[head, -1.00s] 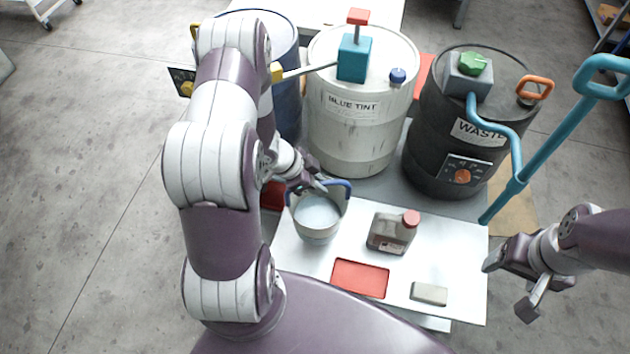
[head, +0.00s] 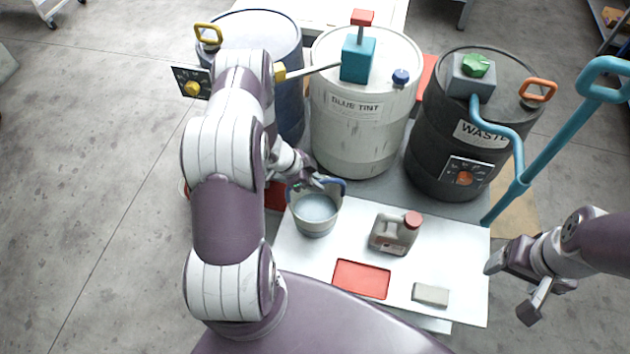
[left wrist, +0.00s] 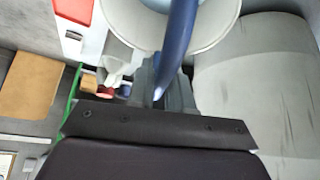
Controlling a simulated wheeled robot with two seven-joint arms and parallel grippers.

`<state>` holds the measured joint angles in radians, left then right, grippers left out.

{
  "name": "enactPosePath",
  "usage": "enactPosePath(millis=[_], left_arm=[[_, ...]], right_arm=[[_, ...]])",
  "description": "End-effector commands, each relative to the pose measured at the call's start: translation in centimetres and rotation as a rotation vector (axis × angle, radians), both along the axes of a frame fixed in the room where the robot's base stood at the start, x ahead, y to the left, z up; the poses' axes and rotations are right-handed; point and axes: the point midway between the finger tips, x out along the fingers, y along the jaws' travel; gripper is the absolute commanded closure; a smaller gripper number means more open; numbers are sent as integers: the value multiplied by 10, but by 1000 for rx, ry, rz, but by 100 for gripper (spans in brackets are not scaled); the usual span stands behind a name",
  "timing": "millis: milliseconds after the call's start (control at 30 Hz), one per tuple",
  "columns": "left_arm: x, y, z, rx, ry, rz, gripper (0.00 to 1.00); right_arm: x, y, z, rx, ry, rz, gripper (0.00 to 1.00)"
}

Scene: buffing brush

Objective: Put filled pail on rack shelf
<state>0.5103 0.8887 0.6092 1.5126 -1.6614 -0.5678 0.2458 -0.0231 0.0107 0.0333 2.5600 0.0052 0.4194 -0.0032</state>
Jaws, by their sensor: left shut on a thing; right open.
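The pail (head: 298,222) is pale grey with a blue handle and holds a light bluish-grey filling. It is upright at the far left corner of the white tabletop; I cannot tell whether it touches it. My left gripper (head: 318,184) is shut on the blue handle. The left wrist view shows the handle (left wrist: 182,35) between the fingers (left wrist: 165,85) and part of the pail rim (left wrist: 228,32). My right gripper (head: 510,286) is open and empty at the right of the tabletop. Part of a rack (head: 614,18) shows at the top right edge, mostly cut off.
The white tabletop (head: 445,250) carries a grey jug (head: 392,236) with a red cap, a red tray (head: 361,279) and a small grey block (head: 430,294). Blue, white (head: 350,140) and black (head: 430,135) drums stand behind. A teal handle (head: 548,155) rises at right.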

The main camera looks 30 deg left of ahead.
Motion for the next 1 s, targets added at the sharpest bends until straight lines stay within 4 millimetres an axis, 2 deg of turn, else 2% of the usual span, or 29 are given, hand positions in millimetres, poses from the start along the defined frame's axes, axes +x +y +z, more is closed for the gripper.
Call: enactPosePath(millis=[33,100,367,467,800,1000], left_arm=[[0,0,-1,0,0,0,74],[0,0,-1,0,0,0,54],[0,0,0,0,0,0,54],[-2,3,8,0,0,3,54],[-28,40,80,1,-1,3,54],[-35,51,103,9,-3,8,54]], right_arm=[[0,0,-1,0,0,0,25],[0,0,0,0,0,0,25],[0,0,0,0,0,0,25],[0,0,2,0,0,0,25],[0,0,12,0,0,0,25],[0,0,15,0,0,0,25]])
